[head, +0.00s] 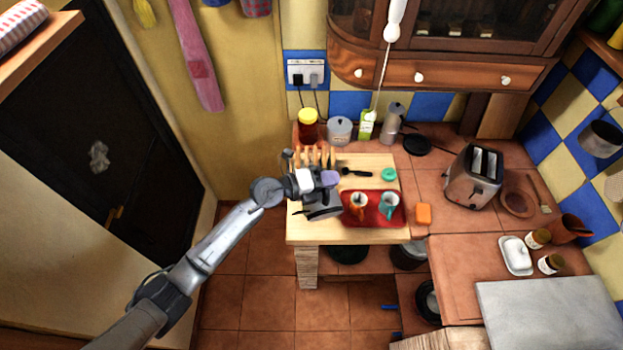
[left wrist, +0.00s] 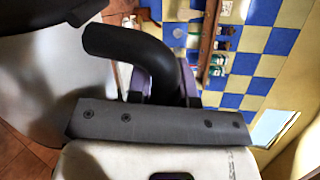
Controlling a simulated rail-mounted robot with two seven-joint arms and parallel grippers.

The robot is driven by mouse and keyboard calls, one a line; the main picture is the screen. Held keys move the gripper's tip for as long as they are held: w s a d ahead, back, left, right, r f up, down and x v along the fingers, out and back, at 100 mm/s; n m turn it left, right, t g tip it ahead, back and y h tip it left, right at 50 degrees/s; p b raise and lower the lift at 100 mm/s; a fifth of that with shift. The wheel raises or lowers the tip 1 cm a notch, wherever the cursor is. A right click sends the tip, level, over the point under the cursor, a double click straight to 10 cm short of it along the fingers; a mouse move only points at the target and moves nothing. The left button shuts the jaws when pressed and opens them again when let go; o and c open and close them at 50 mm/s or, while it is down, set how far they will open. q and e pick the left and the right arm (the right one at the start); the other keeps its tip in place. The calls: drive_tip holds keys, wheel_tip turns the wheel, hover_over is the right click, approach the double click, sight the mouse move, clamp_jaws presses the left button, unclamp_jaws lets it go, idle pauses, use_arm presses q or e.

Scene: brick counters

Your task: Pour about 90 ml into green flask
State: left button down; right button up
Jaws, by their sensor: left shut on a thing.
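My left gripper (head: 326,183) is over the left part of the wooden board and shut on a dark-handled vessel (head: 320,207). In the left wrist view its thick black curved handle (left wrist: 130,45) passes between the fingers. Most of the vessel is hidden by my gripper in the head view, and I cannot tell its contents. A small round green thing (head: 388,174) stands on the board to the right; seen from above, I cannot tell whether it is the green flask. A red tray (head: 374,222) in front holds an orange-brown cup (head: 358,204) and a teal cup (head: 390,203). My right gripper is out of view.
A toast rack (head: 315,157) stands behind my gripper, and a black utensil (head: 356,173) lies on the board. Jars and a silver pot (head: 392,122) line the wall. An orange block (head: 424,214) and a toaster (head: 473,179) are to the right.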

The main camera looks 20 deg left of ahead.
sight(333, 208)
use_arm(q)
drive_tip(key=s+f+m, duration=0.1)
drive_tip(key=s+d+f+m+b, duration=0.1)
drive_tip(key=f, duration=0.1)
drive_tip(key=s+d+f+m+t, duration=0.1)
drive_tip(key=shift+s+d+f+m+b, duration=0.2)
drive_tip(key=shift+f+m+b, duration=0.1)
drive_tip(key=shift+f, duration=0.05)
drive_tip(key=shift+s+d+f+m, duration=0.25)
drive_tip(key=shift+f+m, duration=0.15)
drive_tip(key=shift+m, duration=0.1)
drive_tip(key=shift+s+d+f+m+t+b, duration=0.1)
drive_tip(key=shift+s+f+m+t+b, duration=0.15)
drive_tip(key=shift+f+b, duration=0.35)
drive_tip(key=shift+s+d+f+m+b, duration=0.25)
drive_tip(key=shift+f+m+b, duration=0.1)
drive_tip(key=shift+m, duration=0.1)
drive_tip(key=s+d+f+m+t+b, duration=0.1)
drive_tip(key=s+d+f+m+b, duration=0.2)
drive_tip(key=f+b, duration=0.6)
drive_tip(key=s+f+m, duration=0.1)
drive_tip(key=s+m, duration=0.1)
drive_tip(key=m, duration=0.1)
drive_tip(key=shift+d+m+t, duration=0.35)
drive_tip(key=shift+d+m, duration=0.05)
